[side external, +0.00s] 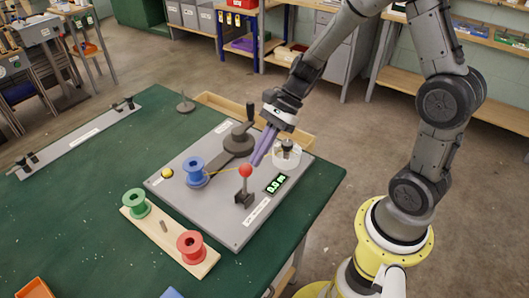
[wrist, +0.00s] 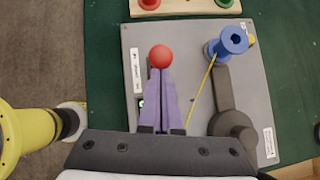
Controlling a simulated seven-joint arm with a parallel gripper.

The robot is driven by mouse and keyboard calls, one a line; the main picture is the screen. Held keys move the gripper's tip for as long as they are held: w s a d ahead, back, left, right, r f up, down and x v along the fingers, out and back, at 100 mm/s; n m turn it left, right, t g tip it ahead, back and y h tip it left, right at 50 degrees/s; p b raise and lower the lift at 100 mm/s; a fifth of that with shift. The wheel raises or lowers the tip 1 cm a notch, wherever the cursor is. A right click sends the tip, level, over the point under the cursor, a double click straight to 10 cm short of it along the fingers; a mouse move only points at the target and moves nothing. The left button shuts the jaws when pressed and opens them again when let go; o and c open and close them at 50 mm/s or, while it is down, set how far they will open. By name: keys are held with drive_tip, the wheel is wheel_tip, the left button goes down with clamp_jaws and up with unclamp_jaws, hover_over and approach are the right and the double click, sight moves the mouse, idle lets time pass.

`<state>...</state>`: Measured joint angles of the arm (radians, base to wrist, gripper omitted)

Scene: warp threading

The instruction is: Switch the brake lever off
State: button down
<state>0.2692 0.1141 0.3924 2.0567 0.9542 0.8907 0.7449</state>
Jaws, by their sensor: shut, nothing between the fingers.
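The brake lever (side external: 244,186) stands on the grey panel (side external: 225,222), with a red ball knob on a short dark post. Its red knob (wrist: 161,56) also shows in the wrist view, just beyond my fingertips. My gripper (side external: 253,162) has purple fingers, shut and empty, with the tips close to the knob. I cannot tell whether they touch it. A small green display (side external: 277,183) on the panel beside the lever seems to read 0.0. In the wrist view the fingers hide the lever's post and most of the display.
A blue spool (side external: 195,171) with yellow thread, a dark crank (side external: 240,139) and a white-based drum (side external: 286,155) stand on the panel close to my fingers. A green spool (side external: 136,202) and a red spool (side external: 191,246) stand on a wooden rack.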

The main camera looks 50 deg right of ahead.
drive_tip(key=a+h, duration=0.1)
drive_tip(key=a+r+h, duration=0.1)
drive_tip(key=a, duration=0.1)
drive_tip(key=shift+a+r+h, duration=0.1)
drive_tip(key=shift+a+h, duration=0.9)
drive_tip(key=shift+h, duration=0.1)
drive_tip(key=shift+a+f, duration=0.2)
drive_tip(key=shift+a, duration=1.4)
wheel_tip(320, 180, up, 13)
hover_over(246, 170)
drive_tip(key=s, duration=0.2)
drive_tip(key=shift+f, duration=0.2)
